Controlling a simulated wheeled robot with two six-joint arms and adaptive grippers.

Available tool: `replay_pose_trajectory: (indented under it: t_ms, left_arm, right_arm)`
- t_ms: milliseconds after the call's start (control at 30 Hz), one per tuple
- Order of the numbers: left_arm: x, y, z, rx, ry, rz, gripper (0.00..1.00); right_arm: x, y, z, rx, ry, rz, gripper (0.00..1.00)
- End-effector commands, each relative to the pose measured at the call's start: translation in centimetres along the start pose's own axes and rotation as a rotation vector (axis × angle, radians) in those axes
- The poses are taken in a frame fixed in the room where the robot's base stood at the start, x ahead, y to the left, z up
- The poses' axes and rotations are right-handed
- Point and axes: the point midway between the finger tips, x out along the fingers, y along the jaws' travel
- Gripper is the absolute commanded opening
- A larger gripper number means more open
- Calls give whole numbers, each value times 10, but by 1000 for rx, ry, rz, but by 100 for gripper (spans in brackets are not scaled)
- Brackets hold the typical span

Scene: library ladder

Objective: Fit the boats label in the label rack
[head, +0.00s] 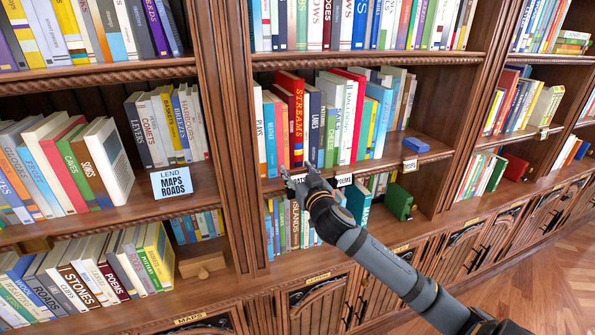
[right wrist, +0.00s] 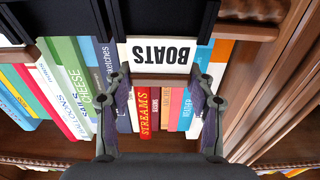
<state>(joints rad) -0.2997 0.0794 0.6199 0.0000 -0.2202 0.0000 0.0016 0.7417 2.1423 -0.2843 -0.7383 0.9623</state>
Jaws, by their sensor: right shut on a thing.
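The boats label is a white card with black BOATS lettering and a brown lower strip. It shows upside down in the right wrist view (right wrist: 160,56), between the fingers of my right gripper (right wrist: 160,88), which is shut on it. In the head view my right gripper (head: 300,180) is at the front edge of the middle bookcase's shelf, below the red STREAMS book (head: 290,110). There the label is mostly hidden by the fingers. I cannot clearly tell the label rack from the shelf edge, or whether the label touches it. My left gripper is out of view.
A white label (head: 343,180) is right of the gripper on the same shelf edge, and another (head: 410,164) is further right. A LEND MAPS ROADS sign (head: 171,181) stands on the left shelf. A blue book (head: 416,145) lies on the middle shelf.

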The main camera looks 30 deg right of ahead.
Motion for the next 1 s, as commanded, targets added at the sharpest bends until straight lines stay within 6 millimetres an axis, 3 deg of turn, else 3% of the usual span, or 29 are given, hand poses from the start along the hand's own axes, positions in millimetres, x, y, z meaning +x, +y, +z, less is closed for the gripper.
replay_pose_trajectory:
  t_ms: [1000]
  left_arm:
    - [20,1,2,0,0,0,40]
  right_arm:
    - [-6,0,26,0,0,0,27]
